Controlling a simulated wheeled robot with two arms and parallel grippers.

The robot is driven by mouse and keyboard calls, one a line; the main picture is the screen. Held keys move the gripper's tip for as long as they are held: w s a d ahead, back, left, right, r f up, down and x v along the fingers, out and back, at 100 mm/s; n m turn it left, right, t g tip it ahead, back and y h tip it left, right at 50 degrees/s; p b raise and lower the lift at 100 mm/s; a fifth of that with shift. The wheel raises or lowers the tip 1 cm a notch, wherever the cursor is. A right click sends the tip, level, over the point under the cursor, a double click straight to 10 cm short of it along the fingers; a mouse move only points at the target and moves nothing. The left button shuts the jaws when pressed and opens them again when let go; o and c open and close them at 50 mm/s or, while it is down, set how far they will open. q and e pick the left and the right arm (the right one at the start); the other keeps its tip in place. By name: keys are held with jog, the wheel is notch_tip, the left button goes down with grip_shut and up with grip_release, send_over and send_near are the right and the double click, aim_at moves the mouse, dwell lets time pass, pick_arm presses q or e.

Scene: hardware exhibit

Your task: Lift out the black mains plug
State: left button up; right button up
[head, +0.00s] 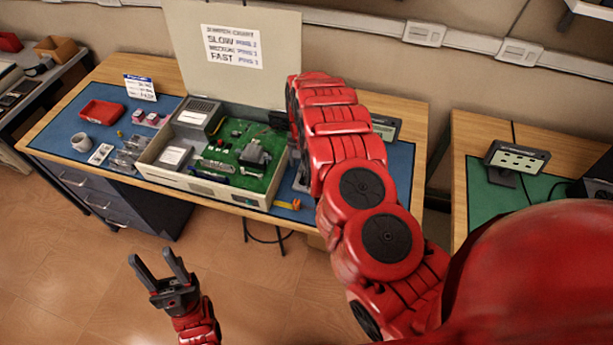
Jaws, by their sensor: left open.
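An open beige computer case (215,194) sits on the workbench with its lid raised and a green circuit board (228,136) inside. A dark block (279,118) shows at the case's back right edge, partly behind my right arm; I cannot tell whether it is the black mains plug. A dark grey connector-like part (255,153) stands on the board. My left gripper (154,256) is open and empty, low in front of the bench and well apart from the case. My right arm reaches up over the case's right side; its gripper is hidden.
A chart (232,47) is on the raised lid. A red tray (102,112), a mug (82,142) and small parts lie left of the case on the blue mat (60,129). A second bench with a green mat (490,205) stands right. The floor before the drawers is clear.

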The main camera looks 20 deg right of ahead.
jog(key=shift+s+d+f+p, duration=0.1)
jog(key=shift+d+f+p, duration=0.15)
jog(key=shift+f+p, duration=0.3)
jog(key=f, duration=0.2)
jog(key=shift+d+f+p, duration=0.3)
jog(key=shift+p, duration=0.1)
jog(key=shift+a+f, duration=0.1)
jog(key=shift+f, duration=0.65)
jog(key=c, duration=1.1)
